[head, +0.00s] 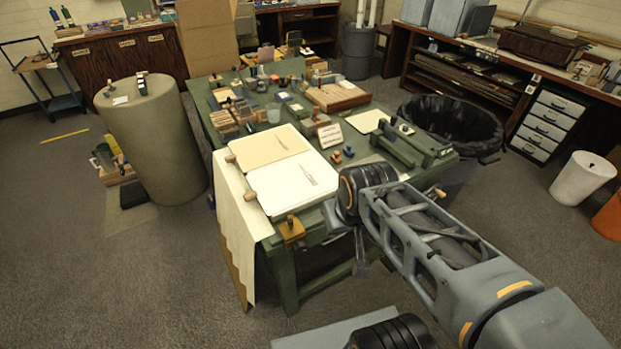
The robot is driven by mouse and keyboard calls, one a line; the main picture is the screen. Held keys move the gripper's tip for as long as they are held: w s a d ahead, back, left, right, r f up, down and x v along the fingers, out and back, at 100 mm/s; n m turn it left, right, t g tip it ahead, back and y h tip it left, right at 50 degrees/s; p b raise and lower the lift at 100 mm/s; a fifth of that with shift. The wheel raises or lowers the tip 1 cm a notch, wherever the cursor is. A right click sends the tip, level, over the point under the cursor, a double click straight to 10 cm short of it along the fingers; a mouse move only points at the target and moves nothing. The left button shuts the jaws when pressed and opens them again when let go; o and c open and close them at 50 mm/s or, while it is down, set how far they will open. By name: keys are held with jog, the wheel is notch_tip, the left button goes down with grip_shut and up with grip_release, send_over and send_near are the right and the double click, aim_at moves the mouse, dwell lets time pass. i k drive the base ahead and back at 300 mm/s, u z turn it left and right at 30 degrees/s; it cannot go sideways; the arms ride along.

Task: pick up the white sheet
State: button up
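A white sheet (300,182) lies flat at the front of the green table (285,272), in a shallow tray or on a board; I cannot tell which. It bears a small grey mark. A cream sheet (268,147) lies just behind it, also with a small mark. A smaller pale sheet (368,121) lies farther back to the right. My arm reaches in from the lower right, its dark joint just right of the white sheet's front corner. The end of my arm (361,262) is small and dark below that joint, so the gripper's fingers cannot be made out. Nothing is seen held.
A long cream paper (238,230) hangs over the table's left edge. Wooden blocks, a clear cup (273,113) and a small sign (330,135) crowd the table behind. A large drum (155,140) stands left, a black-lined bin (455,120) right. Front-left floor is clear.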

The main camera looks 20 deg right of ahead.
aim_at(283, 185)
jog(key=z, duration=0.15)
jog(key=k, duration=0.45)
jog(key=u, duration=1.35)
jog(key=i, duration=1.3)
jog(key=u, duration=0.05)
